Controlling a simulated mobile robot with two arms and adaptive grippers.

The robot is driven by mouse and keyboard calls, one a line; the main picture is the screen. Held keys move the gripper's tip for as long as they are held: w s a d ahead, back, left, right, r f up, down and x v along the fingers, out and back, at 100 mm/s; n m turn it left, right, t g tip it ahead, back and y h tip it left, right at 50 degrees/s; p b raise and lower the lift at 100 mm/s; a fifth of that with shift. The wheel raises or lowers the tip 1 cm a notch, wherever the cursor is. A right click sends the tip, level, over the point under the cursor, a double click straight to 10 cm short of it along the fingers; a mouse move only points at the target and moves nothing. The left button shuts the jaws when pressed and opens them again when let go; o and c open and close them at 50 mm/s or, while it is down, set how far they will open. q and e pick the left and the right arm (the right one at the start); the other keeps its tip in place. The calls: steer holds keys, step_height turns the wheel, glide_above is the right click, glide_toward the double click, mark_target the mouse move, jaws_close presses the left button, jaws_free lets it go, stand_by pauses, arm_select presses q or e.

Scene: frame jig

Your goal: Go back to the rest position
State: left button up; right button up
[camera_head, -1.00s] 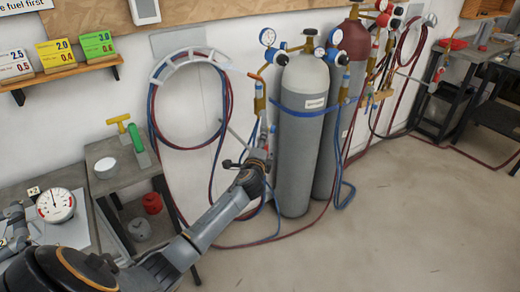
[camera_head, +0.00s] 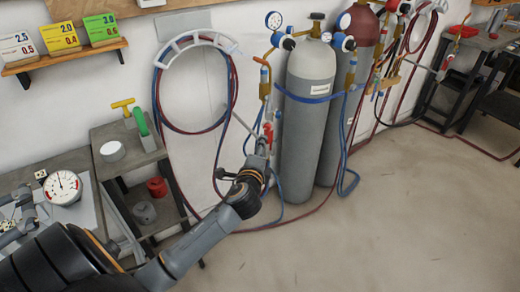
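My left arm reaches in from the lower left. Its gripper (camera_head: 260,160) is in front of the wall, just left of the front grey gas cylinder (camera_head: 307,130). The fingers are small and seen from behind, so I cannot tell whether they are open or shut. A red-handled fitting (camera_head: 268,132) with a thin grey tube shows right above the gripper. I cannot tell whether the gripper touches it. My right gripper is not in view.
A hose rack (camera_head: 195,40) with red and blue hoses hangs behind the arm. A second cylinder with a dark red top (camera_head: 362,32) stands behind the first. A side table (camera_head: 122,172) and a gauge (camera_head: 62,187) are at left. Floor (camera_head: 390,230) is clear at lower right.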

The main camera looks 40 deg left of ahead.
arm_select(q)
steer(key=shift+f, duration=0.1)
stand_by(0.3)
steer(key=s+d+f+n+g+h, duration=0.15)
steer(key=s+f, duration=0.35)
steer(key=f, duration=0.8)
steer(key=s+d+f+n+g+h, duration=0.1)
steer(key=s+d+f+n+g, duration=0.3)
steer(key=f, duration=0.8)
steer(key=s+f+g+h, duration=0.2)
steer(key=s+f, duration=0.4)
steer(key=f, duration=0.7)
steer(key=s+d+f+n+g, duration=0.2)
steer(key=s+f, duration=0.4)
steer(key=s, duration=0.5)
steer(key=s+d+f+n+g+h, duration=0.1)
steer(key=s+f, duration=0.4)
steer(key=s, duration=0.7)
steer(key=s+d+f+n+g+h, duration=0.1)
steer(key=s+d+f+n+g, duration=0.2)
steer(key=s, duration=0.8)
step_height(320, 180, down, 4)
steer(key=d+n, duration=0.1)
steer(key=d, duration=0.1)
steer(key=shift+s+d+r, duration=0.15)
steer(key=shift+s+d, duration=0.15)
steer(key=shift+s, duration=0.05)
steer(key=shift+w+n+h, duration=0.1)
steer(key=shift+n+h, duration=0.15)
